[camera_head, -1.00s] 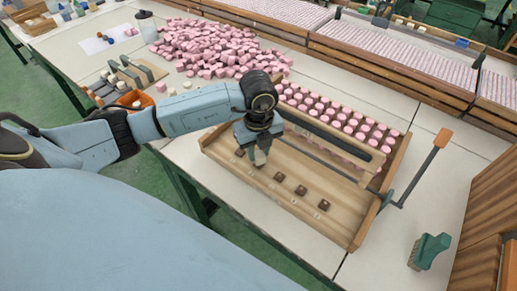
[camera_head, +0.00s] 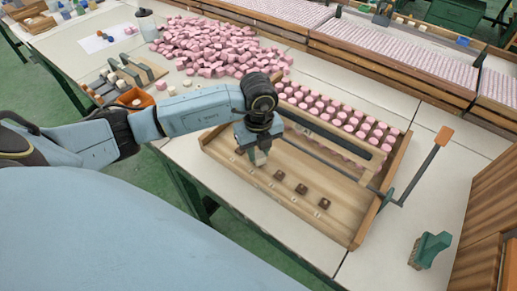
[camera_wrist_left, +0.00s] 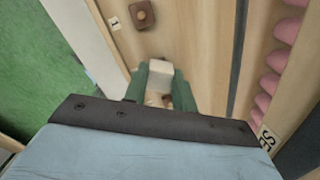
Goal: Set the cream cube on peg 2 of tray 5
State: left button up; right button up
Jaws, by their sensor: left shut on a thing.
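My left gripper (camera_head: 259,160) is shut on the cream cube (camera_wrist_left: 160,72), which shows between the green fingers in the left wrist view. Bare brown pegs stand in a row on this strip, and one peg (camera_head: 301,189) shows clearly to the right of the gripper. In the wrist view the peg by label 1 (camera_wrist_left: 141,14) is bare, beyond the cube. The cube and fingers hide the spot beneath, so I cannot tell whether the cube touches a peg.
Pink pieces (camera_head: 340,117) fill the tray's back rows. A dark bar (camera_head: 335,135) runs along the tray, and an orange-ended handle (camera_head: 425,165) rises at its right. A green brush (camera_head: 430,250) stands on the table at right. A pink heap (camera_head: 220,48) lies behind.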

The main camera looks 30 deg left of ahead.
pick_arm(q)
jog(key=o, duration=1.5)
jog(key=shift+r+p, duration=2.75)
jog(key=shift+r, duration=0.25)
pick_arm(e)
notch_tip(320, 180, up, 5)
jog(key=shift+r, duration=0.2)
pick_arm(q)
notch_tip(320, 180, up, 5)
notch_tip(320, 180, up, 8)
send_over(259, 153)
jog(key=shift+r+p, duration=0.2)
jog(key=shift+p, duration=0.2)
pick_arm(e)
jog(key=shift+a+r, duration=0.25)
jog(key=shift+a, duration=0.3)
jog(key=shift+a+r, duration=0.2)
jog(key=shift+a, duration=0.3)
